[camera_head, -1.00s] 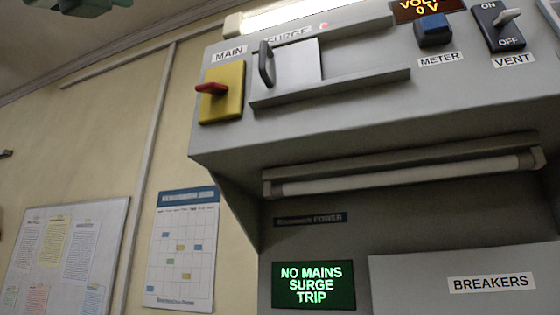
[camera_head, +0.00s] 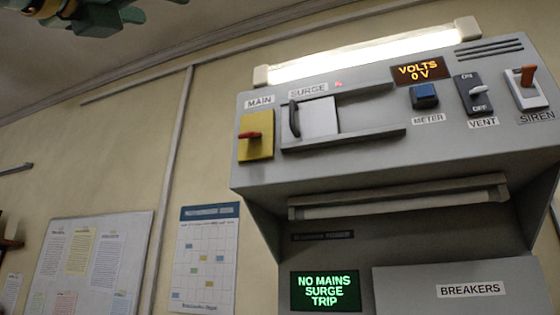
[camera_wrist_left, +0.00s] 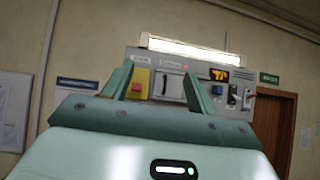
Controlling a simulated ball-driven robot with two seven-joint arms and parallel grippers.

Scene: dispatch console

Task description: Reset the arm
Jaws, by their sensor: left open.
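The console (camera_head: 350,165) hangs on the wall in the head view. Its MAIN switch has a red lever (camera_head: 250,135) on a yellow plate (camera_head: 256,148), lying roughly sideways. Right of it, the SURGE bay has a pale sliding cover (camera_head: 318,117) with a dark upright handle (camera_head: 294,119) at its left end. A small red light (camera_head: 338,84) shows above it. A green-lit screen (camera_head: 325,291) reads NO MAINS SURGE TRIP. My left gripper (camera_wrist_left: 158,72) is open and empty in the left wrist view, its fingers pointing towards the console, apart from it. My right gripper is not in view.
A blue METER button (camera_head: 424,96), VENT switch (camera_head: 476,93) and orange SIREN switch (camera_head: 527,77) sit at right. A BREAKERS panel (camera_head: 460,275) is below. A door (camera_wrist_left: 273,125) stands right of the console in the left wrist view.

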